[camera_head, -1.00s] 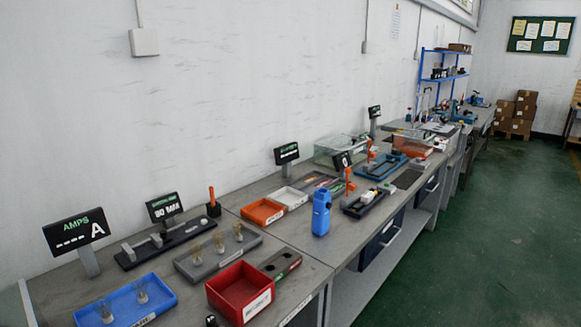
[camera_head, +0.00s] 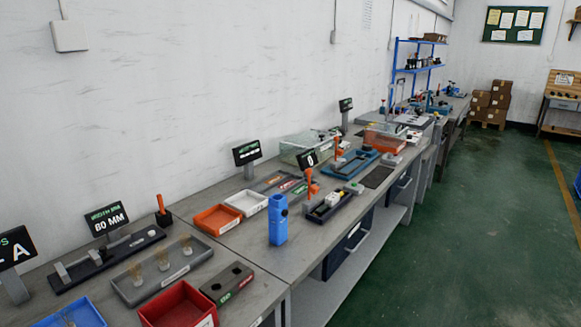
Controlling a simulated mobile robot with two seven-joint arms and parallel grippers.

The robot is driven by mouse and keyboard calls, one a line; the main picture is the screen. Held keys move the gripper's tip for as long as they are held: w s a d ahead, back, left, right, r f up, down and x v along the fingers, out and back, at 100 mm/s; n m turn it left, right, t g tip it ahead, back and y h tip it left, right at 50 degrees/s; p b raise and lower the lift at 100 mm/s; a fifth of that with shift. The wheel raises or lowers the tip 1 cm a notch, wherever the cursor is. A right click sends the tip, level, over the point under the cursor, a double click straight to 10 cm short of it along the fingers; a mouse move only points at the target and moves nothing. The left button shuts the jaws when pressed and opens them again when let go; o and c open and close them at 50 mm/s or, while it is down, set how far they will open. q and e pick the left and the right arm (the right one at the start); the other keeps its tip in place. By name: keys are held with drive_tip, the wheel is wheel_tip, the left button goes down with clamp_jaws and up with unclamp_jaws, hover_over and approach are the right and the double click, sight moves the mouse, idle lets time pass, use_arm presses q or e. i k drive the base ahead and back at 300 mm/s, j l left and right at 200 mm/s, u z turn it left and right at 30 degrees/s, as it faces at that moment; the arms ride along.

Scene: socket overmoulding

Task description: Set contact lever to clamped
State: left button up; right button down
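Several orange levers stand on the benches; I cannot tell which is the contact lever. One orange lever (camera_head: 312,187) is at the dark fixture (camera_head: 331,208) holding white and grey parts, next to a small display reading 0 (camera_head: 308,160). Another orange lever (camera_head: 338,148) is by the blue tray fixture (camera_head: 352,164) farther back. A third orange handle (camera_head: 161,203) rises from a black block beside the display reading 80 MM (camera_head: 107,219). The levers are too small to read as clamped or open. Neither of my grippers is in view.
A blue upright holder (camera_head: 278,222) stands near the bench's front edge. A red bin (camera_head: 178,305), an orange tray (camera_head: 217,219) and a white tray (camera_head: 246,203) lie on the bench. The green floor (camera_head: 470,240) to the right is clear.

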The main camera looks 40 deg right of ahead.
sight(314, 189)
drive_tip(key=l+u, duration=0.25)
drive_tip(key=l, duration=0.35)
drive_tip(key=l+u, duration=0.25)
drive_tip(key=l, duration=0.4)
drive_tip(key=k+l+u, duration=0.2)
drive_tip(key=l, duration=0.35)
drive_tip(key=k+l, duration=0.1)
drive_tip(key=l, duration=0.85)
drive_tip(key=k+l+u, duration=0.1)
drive_tip(key=l, duration=0.4)
drive_tip(key=k+l, duration=0.15)
drive_tip(key=l, duration=0.3)
drive_tip(key=k+l, duration=0.1)
drive_tip(key=l, duration=0.35)
drive_tip(key=k+l, duration=0.1)
drive_tip(key=l, duration=0.4)
drive_tip(key=l+u, duration=0.1)
drive_tip(key=l, duration=0.35)
drive_tip(key=k, duration=0.05)
